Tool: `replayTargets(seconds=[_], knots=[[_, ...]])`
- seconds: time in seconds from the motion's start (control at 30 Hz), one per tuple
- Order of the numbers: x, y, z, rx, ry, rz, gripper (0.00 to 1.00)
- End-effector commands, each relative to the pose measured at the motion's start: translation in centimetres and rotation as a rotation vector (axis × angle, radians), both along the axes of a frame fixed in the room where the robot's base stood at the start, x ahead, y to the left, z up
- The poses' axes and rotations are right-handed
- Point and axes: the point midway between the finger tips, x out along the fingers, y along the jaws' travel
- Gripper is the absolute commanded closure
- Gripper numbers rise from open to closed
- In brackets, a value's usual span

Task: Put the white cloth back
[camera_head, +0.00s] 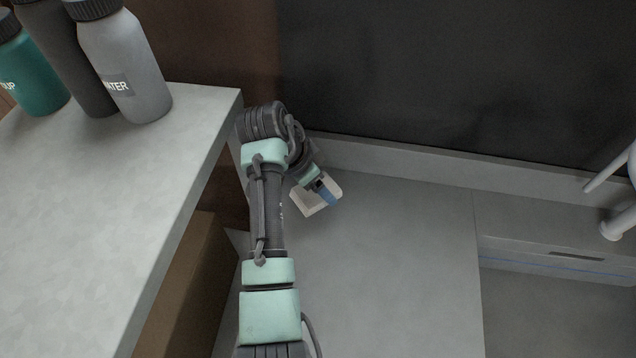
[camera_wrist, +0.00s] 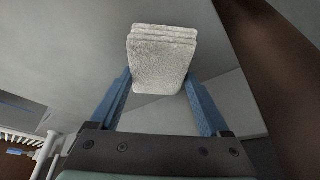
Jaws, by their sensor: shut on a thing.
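The white cloth (camera_wrist: 160,60) is a thick, folded, fuzzy block with several layers showing at its top edge in the wrist view. My gripper (camera_wrist: 158,84) has its two blue fingers closed on the cloth's left and right sides. In the head view the cloth (camera_head: 312,204) shows as a small pale block at the end of my arm, with a blue finger of my gripper (camera_head: 327,194) across it. It is over the grey counter (camera_head: 390,260), near the back. I cannot tell whether the cloth touches the counter.
A raised light ledge with a grey bottle (camera_head: 130,65), a dark bottle (camera_head: 75,60) and a teal bottle (camera_head: 30,75) stands at left. A dark wall (camera_head: 440,75) closes the back. A faucet (camera_head: 615,190) and sink are at right. The middle of the counter is clear.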

Motion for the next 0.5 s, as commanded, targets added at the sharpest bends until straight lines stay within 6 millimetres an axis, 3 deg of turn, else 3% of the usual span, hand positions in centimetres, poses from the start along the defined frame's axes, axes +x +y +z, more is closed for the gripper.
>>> replayTargets(seconds=[0.23, 0.27, 0.37, 0.5], knots=[[-0.01, 0.01, -0.43, 0.0, 0.0, 0.0, 0.64], [-0.01, 0.0, -0.44, 0.0, 0.0, 0.0, 0.18], [-0.03, 0.0, -0.43, 0.0, 0.0, 0.0, 0.0], [-0.02, -0.01, -0.4, -0.001, 0.001, 0.0, 0.0]])
